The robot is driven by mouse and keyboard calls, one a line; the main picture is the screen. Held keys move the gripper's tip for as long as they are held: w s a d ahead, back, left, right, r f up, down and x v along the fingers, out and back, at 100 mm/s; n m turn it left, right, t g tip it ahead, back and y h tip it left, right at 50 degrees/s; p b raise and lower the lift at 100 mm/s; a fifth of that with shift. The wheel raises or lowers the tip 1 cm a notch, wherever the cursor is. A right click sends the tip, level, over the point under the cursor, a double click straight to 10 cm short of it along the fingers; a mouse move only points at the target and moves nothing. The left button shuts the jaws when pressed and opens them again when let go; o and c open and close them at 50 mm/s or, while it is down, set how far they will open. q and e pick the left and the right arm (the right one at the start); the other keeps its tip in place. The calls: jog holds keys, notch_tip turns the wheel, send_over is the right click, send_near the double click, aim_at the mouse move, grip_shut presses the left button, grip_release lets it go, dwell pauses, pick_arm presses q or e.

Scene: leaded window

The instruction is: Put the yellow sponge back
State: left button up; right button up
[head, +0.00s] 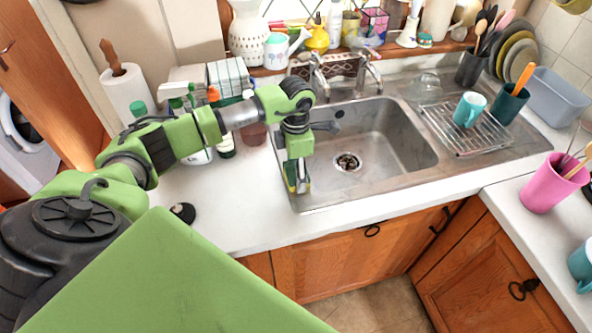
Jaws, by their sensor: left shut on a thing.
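My left gripper (297,178) points down over the left rim of the steel sink (385,150). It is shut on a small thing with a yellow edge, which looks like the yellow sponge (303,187). The fingers hide most of it. I cannot tell whether it touches the sink rim or hangs above it. My right gripper is not in view.
Bottles (226,142) and a paper towel roll (127,92) stand left of the sink. The faucet (320,72) is behind the basin. A drying rack (465,128) with a teal mug (469,108) is on the right. The basin is empty; the front counter is mostly clear.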

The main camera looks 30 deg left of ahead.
pick_arm(q)
jog(key=o, duration=1)
jog(key=shift+f, duration=0.1)
jog(key=shift+r, duration=0.2)
jog(key=shift+w+r, duration=0.1)
jog(key=shift+r, duration=0.1)
notch_tip(320, 180, up, 12)
jog(key=b, duration=0.3)
jog(key=shift+f+b, duration=0.2)
jog(key=shift+b, duration=0.2)
